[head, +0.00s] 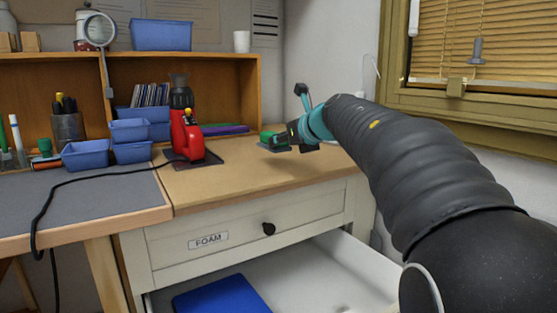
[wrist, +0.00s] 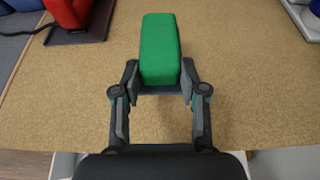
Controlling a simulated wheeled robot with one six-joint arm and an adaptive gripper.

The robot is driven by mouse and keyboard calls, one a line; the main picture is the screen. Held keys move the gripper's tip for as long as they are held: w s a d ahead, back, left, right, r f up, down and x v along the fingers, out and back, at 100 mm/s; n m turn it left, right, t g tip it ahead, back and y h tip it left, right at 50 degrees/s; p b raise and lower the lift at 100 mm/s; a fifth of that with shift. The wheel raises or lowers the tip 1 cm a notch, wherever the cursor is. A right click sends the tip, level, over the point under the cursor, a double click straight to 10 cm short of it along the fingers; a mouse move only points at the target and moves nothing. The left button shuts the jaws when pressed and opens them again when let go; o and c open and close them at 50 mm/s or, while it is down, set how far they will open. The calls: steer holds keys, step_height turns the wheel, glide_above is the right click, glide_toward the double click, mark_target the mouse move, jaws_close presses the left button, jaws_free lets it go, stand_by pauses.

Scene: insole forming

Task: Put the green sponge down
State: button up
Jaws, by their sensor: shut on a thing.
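The green sponge (wrist: 160,48) is a green block with a dark layer at its near end. It is held between the two fingers of my gripper (wrist: 158,85), which are shut on it. In the head view the sponge (head: 268,137) shows small at the tip of my gripper (head: 290,137), over the tan worktop (head: 230,178) of the drawer cabinet. From these views I cannot tell whether the sponge touches the worktop or is held just above it.
A red press (head: 186,135) on a dark base stands left of the sponge. Blue bins (head: 88,154) are further left. The worktop around the gripper is mostly clear. Below, a drawer (head: 330,265) stands open with a blue block (head: 222,295) inside.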

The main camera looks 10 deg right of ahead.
mark_target(279, 171)
steer(key=shift+w+a+f, duration=0.35)
steer(key=shift+a+f, duration=0.05)
steer(key=shift+a, duration=0.15)
steer(key=shift+f+b, duration=0.7)
steer(key=shift+f, duration=1.25)
steer(key=shift+f, duration=0.2)
steer(key=o, duration=1.1)
steer(key=shift+o, duration=0.2)
steer(key=shift+r, duration=0.1)
